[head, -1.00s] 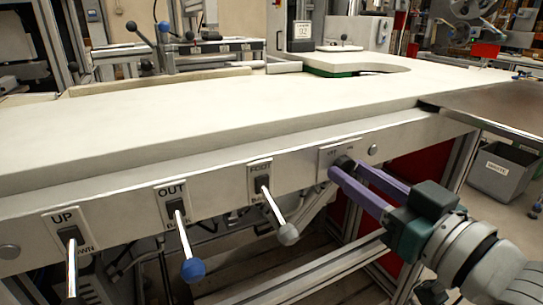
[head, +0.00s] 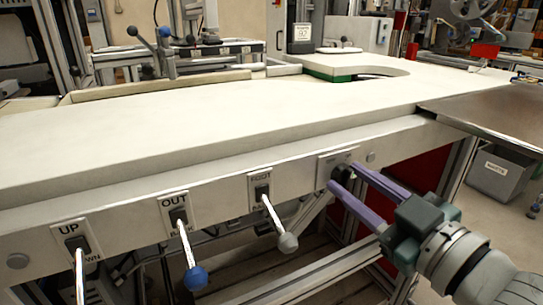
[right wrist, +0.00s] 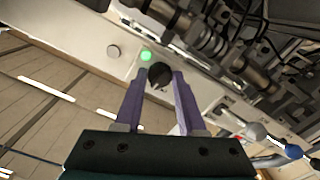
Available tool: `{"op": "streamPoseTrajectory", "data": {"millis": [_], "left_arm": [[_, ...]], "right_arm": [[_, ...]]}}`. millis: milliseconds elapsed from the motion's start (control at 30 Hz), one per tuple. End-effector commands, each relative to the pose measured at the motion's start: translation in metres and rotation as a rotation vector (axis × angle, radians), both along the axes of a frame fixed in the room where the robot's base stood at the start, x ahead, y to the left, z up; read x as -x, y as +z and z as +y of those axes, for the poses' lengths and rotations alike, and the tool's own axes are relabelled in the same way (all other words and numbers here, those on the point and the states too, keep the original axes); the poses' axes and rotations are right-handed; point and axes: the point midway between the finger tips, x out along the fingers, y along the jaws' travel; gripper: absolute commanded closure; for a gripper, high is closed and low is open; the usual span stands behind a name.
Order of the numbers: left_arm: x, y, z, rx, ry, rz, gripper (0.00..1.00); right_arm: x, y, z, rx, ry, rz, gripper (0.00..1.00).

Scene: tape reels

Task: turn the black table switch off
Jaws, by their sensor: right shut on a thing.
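The black table switch (head: 343,174) is a round black knob on a small label plate (head: 328,163) at the right end of the table's pale front panel. My right gripper (head: 346,177) reaches it from the lower right, its two purple fingers on either side of the knob and shut on it. In the right wrist view the knob (right wrist: 159,73) sits between the fingertips (right wrist: 158,79), and a green light (right wrist: 146,56) glows beside it. The fingers partly cover the knob and plate, so I cannot read its setting. My left gripper is not in view.
Levers stand along the panel to the left: one with a grey ball (head: 288,242), one with a blue ball (head: 195,278), and the UP lever (head: 79,270). The tabletop (head: 230,125) is clear. A grey bin (head: 495,172) stands on the floor at right.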

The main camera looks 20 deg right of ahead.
Motion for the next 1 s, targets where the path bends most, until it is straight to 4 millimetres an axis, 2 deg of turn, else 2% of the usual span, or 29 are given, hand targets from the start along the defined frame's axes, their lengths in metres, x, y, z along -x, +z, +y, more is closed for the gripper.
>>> {"op": "streamPoseTrajectory", "data": {"millis": [600, 1000], "left_arm": [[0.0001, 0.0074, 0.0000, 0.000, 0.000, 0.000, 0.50], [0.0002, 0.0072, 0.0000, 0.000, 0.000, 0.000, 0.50]], "right_arm": [[-0.0002, 0.0004, -0.0003, 0.551, -0.001, -0.044, 1.00], [-0.0002, 0.0004, -0.0007, 0.741, -0.001, -0.059, 1.00]]}}
